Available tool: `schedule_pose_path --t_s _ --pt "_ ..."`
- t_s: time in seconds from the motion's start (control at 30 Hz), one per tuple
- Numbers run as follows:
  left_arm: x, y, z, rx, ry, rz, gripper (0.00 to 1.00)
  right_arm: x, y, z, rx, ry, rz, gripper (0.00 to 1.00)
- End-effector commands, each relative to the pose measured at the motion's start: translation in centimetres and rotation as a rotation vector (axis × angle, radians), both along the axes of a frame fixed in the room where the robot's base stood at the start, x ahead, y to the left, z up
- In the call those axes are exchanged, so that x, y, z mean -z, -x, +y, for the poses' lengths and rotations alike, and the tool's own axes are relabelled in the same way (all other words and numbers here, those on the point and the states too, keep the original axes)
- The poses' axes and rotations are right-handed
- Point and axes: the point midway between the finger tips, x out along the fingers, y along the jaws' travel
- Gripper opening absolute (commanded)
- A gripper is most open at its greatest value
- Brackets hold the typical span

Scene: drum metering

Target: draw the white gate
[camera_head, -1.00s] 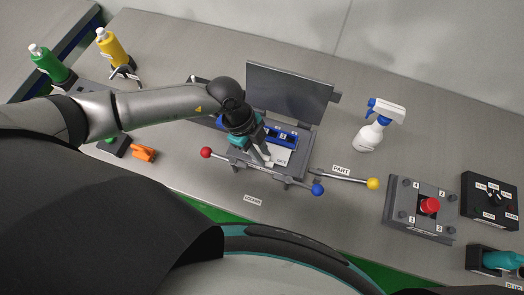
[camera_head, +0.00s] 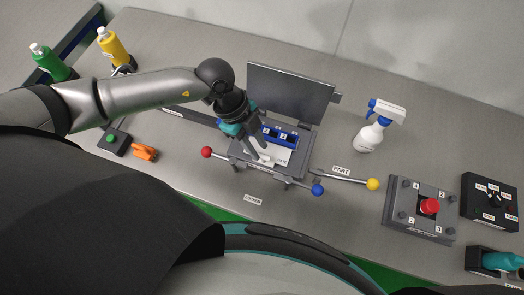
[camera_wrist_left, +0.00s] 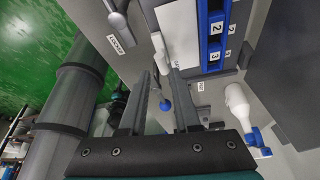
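The white gate (camera_head: 256,152) is a flat white plate with a raised white handle (camera_head: 266,159), set in the grey metering box beside a blue numbered strip (camera_head: 287,137). In the left wrist view the gate plate (camera_wrist_left: 182,27) lies flat and its handle (camera_wrist_left: 160,48) shows between and just beyond my fingertips. My left gripper (camera_head: 256,149) is over the box, pointing down at the gate. Its two fingers (camera_wrist_left: 161,76) are apart with a clear gap, and I see no grip on the handle. My right gripper is not in view.
The box has a raised grey lid (camera_head: 290,92). Levers end in red (camera_head: 206,152), blue (camera_head: 318,190) and yellow (camera_head: 373,184) balls. A spray bottle (camera_head: 372,134) stands at right, near a red button box (camera_head: 429,206). Green and yellow bottles stand far left.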

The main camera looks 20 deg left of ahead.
Motion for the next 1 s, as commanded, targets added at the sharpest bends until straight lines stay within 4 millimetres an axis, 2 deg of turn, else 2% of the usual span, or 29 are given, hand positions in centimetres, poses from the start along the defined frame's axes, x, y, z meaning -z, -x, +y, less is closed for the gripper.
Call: schedule_pose_path --t_s 0.03,0.2,0.43,0.6,1.0 --pt "-1.3 -0.2 0.6 0.001 -0.002 -0.004 0.31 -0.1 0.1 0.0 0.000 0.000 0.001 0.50" --pt "-5.1 -0.6 2.1 0.000 0.000 -0.003 0.31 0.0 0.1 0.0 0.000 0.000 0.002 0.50" --pt "-8.7 -0.9 3.5 0.000 0.000 -0.001 0.31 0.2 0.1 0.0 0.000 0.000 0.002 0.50" --pt "-9.9 -1.0 3.9 0.000 0.002 0.001 0.31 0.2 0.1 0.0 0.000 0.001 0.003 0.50" --pt "-10.0 -1.0 4.0 0.000 0.002 0.001 0.31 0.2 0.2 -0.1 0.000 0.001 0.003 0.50"
